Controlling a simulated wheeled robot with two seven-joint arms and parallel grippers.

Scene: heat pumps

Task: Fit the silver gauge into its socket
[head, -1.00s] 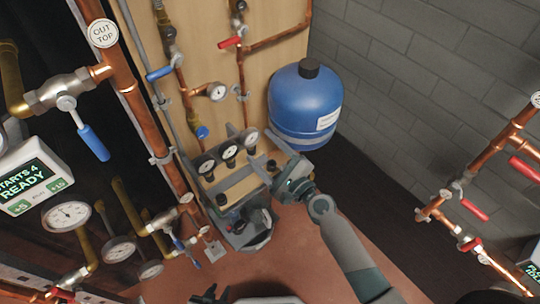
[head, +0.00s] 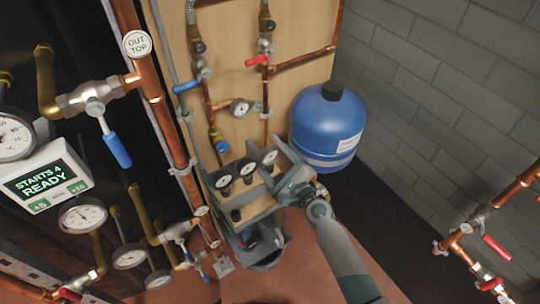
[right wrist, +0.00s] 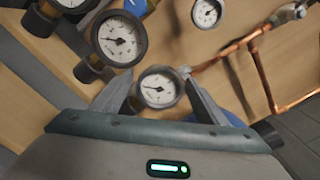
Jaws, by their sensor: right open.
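Three round gauges with white dials stand in a row on a small wooden rack (head: 262,190) in the head view. The right-hand one, the silver gauge (head: 270,157), has a greyer rim in the right wrist view (right wrist: 158,88); the others, a middle gauge (head: 247,168) and a left gauge (head: 222,180), have dark rims. My right gripper (head: 276,176) is at the rack's right end. Its open fingers, also in the right wrist view (right wrist: 157,84), stand either side of the silver gauge; contact is unclear. My left gripper is out of view. I cannot identify the empty socket.
A blue tank (head: 325,125) stands behind the gripper. A wooden panel with copper pipes carries a mounted gauge (head: 240,107). A pipe with a blue-handled valve (head: 117,150) and a READY display (head: 42,180) are at left. Red-handled valves (head: 496,247) are at right.

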